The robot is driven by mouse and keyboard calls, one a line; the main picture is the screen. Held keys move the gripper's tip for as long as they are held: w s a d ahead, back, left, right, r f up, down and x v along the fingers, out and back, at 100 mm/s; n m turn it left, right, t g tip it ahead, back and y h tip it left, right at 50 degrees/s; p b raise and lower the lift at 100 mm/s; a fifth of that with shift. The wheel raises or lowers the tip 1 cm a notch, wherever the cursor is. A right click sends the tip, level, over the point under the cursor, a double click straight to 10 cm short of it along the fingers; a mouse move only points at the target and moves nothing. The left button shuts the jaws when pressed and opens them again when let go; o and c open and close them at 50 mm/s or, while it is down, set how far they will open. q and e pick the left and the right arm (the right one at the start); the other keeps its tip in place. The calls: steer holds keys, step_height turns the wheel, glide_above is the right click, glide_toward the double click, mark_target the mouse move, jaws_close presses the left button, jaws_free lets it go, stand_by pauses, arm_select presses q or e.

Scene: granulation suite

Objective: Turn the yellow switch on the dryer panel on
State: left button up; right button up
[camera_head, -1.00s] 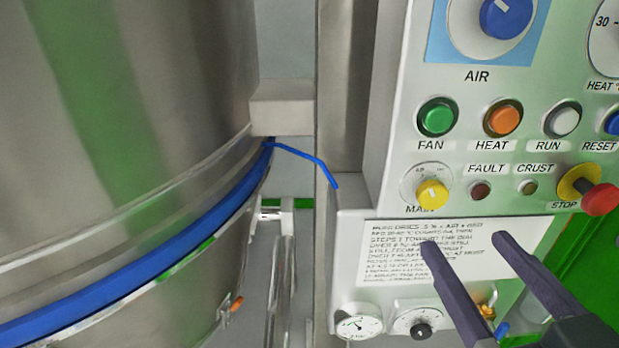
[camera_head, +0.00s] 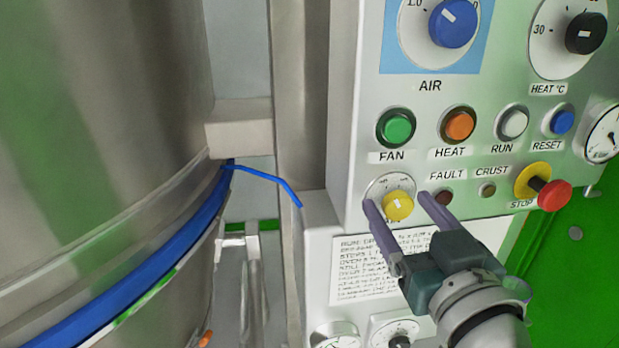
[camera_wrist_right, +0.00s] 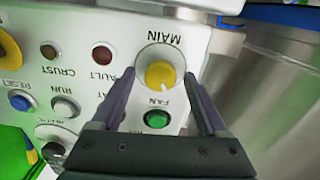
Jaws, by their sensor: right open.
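The yellow switch (camera_head: 398,206) is a round knob on a pale dial plate at the lower left of the dryer panel (camera_head: 352,170). In the right wrist view the yellow switch (camera_wrist_right: 160,75) shows upside down under the label MAIN, with a white pointer mark. My right gripper (camera_head: 400,198) is open, with one finger on each side of the knob in the picture. In the wrist view the fingers (camera_wrist_right: 161,78) flank the knob with gaps; I cannot tell how far the tips are from the panel. My left gripper is not in view.
Green FAN (camera_head: 396,127), orange HEAT (camera_head: 458,125), white RUN and blue RESET buttons sit above the switch. A red STOP button (camera_head: 554,195) juts out to the right. An instruction sheet (camera_head: 350,275) lies below. A steel vessel (camera_head: 100,120) fills the left.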

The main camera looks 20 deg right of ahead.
jaws_close()
stand_by(0.6)
